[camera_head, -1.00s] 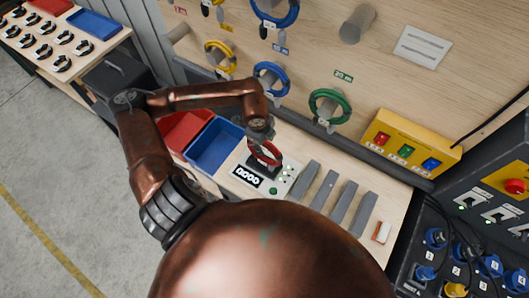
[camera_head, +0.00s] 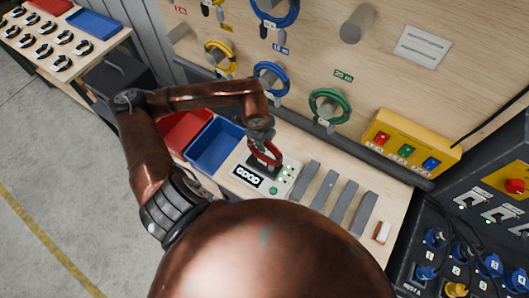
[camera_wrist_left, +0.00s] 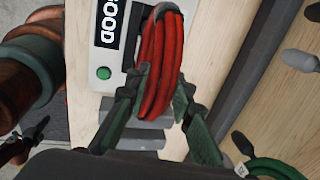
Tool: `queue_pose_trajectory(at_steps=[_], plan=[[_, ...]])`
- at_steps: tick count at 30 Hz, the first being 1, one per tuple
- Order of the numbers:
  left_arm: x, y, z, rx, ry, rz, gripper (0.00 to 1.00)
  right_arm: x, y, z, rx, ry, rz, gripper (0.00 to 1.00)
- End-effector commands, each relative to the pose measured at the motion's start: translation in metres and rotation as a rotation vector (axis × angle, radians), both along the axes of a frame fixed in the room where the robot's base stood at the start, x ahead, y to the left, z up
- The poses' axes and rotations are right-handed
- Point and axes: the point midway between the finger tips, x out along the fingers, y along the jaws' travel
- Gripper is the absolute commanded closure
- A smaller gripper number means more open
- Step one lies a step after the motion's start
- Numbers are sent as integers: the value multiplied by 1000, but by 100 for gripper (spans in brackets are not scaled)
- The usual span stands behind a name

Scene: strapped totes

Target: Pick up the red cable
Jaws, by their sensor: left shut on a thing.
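The red cable (camera_head: 265,153) is a coiled loop, held up over the test box with the "GOOD" display (camera_head: 247,176). My left gripper (camera_head: 261,134) is shut on the coil from above in the head view. In the left wrist view the red cable (camera_wrist_left: 160,65) stands between the two fingers of my left gripper (camera_wrist_left: 158,95), with a dark band at its top. The display (camera_wrist_left: 108,25) and a green button (camera_wrist_left: 104,73) show beside it. The head view does not clearly show whether the coil touches the box. My right gripper is not in view.
A red bin (camera_head: 186,130) and a blue bin (camera_head: 214,146) stand left of the test box. Several grey blocks (camera_head: 324,189) lie to its right. Yellow, blue (camera_head: 271,77) and green (camera_head: 330,105) coils hang on the wooden board behind. A yellow button box (camera_head: 408,142) stands at right.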

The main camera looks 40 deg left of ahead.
Motion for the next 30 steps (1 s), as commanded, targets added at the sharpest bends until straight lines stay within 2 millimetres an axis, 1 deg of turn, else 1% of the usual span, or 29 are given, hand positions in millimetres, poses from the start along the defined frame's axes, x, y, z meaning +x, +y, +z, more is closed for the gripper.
queue_pose_trajectory(at_steps=[10,14,17,20,30], plan=[[1,0,2,-1,-3,0,100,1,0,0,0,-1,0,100],[1,0,8,0,-4,0,100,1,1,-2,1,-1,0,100],[2,0,17,0,-5,0,100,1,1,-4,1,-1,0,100],[1,0,31,2,-5,-1,100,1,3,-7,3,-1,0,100],[-30,26,74,6,1,3,100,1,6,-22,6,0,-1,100]])
